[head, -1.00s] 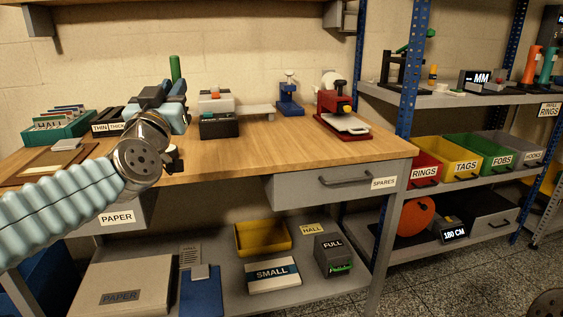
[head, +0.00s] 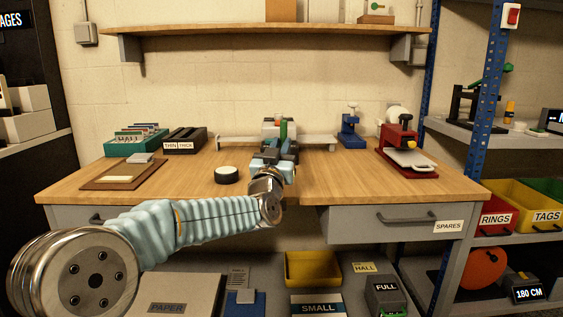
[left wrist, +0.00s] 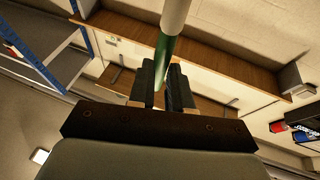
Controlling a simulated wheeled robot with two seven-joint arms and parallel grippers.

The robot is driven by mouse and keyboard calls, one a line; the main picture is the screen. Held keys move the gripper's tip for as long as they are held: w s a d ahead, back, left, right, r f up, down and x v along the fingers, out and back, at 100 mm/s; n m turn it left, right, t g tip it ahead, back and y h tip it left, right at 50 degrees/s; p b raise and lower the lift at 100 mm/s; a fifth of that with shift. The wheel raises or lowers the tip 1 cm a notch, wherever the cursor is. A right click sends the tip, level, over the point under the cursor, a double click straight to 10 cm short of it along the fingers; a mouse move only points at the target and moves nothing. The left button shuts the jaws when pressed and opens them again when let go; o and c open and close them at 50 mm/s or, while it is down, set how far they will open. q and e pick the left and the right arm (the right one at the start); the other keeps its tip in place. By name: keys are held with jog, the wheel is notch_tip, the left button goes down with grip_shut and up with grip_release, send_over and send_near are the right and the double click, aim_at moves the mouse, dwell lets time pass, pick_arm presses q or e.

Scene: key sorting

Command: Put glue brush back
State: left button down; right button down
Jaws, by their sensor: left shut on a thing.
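My left gripper (head: 281,149) is over the middle of the workbench, shut on the glue brush (head: 283,131). The brush has a green handle that stands upright above the fingers; its lower part is hidden in the head view. The left wrist view shows the brush (left wrist: 162,48) between the dark fingers of the left gripper (left wrist: 167,78), green near the fingers and pale beyond. A round black glue pot (head: 228,177) with a pale top stands on the bench to the left of the gripper, apart from it. My right gripper is not in view.
The wooden bench (head: 330,185) is clear right of my gripper. A black THIN/THICK box (head: 186,141), a green card tray (head: 122,146) and a brown board (head: 108,178) are on the left. A blue press (head: 351,136) and a red press (head: 395,141) are on the right.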

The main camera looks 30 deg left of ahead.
pick_arm(q)
jog(key=shift+w+f, duration=0.15)
jog(key=shift+f, duration=1.6)
jog(key=shift+f+b, duration=0.1)
jog(key=shift+b, duration=0.2)
jog(key=shift+f, duration=0.1)
jog(key=c, duration=1.1)
grip_release()
jog(key=shift+o, duration=0.2)
jog(key=shift+r+p, duration=0.3)
jog(key=shift+r, duration=0.05)
jog(key=b+v, duration=0.2)
jog(key=v, duration=1)
jog(key=shift+f+b, duration=0.2)
jog(key=shift+b, duration=0.1)
